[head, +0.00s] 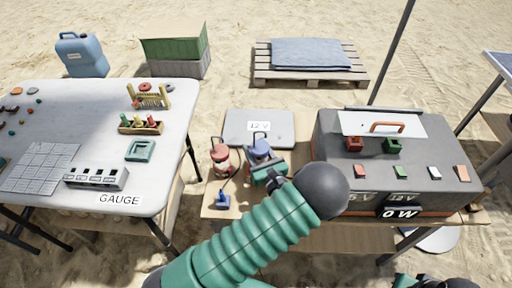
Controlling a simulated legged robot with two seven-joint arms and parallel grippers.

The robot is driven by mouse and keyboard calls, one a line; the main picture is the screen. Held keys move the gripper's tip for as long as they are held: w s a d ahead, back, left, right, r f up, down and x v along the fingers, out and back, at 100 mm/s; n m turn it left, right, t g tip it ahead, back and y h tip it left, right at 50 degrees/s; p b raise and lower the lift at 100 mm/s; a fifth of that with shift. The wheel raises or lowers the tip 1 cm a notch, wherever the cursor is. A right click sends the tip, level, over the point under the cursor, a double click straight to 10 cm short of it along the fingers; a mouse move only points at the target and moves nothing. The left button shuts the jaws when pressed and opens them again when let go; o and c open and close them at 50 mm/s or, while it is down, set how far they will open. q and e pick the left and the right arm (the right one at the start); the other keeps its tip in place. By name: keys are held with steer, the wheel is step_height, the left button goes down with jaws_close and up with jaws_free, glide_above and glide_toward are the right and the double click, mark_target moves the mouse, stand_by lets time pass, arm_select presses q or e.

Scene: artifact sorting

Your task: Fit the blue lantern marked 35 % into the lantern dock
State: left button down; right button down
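A blue lantern (259,149) stands on the middle table, just in front of a grey plate labelled 12 V (283,122). No 35 % mark is readable on it. A red-and-white lantern (220,158) stands to its left. My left gripper (266,172), on the green ribbed arm, is at the lower front of the blue lantern and overlaps it. Its fingers are too small and covered to show whether they grip. I cannot tell which part is the lantern dock.
A dark power box (328,150) with a 0 W display stands at right on the same table. A small blue object (222,200) lies at the table's front left. The GAUGE table (100,100) at left holds blocks and racks. A gap separates the tables.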

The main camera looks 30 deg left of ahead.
arm_select(q)
steer(key=shift+f+b, duration=0.35)
steer(key=shift+f, duration=0.35)
steer(key=c, duration=0.6)
jaws_free()
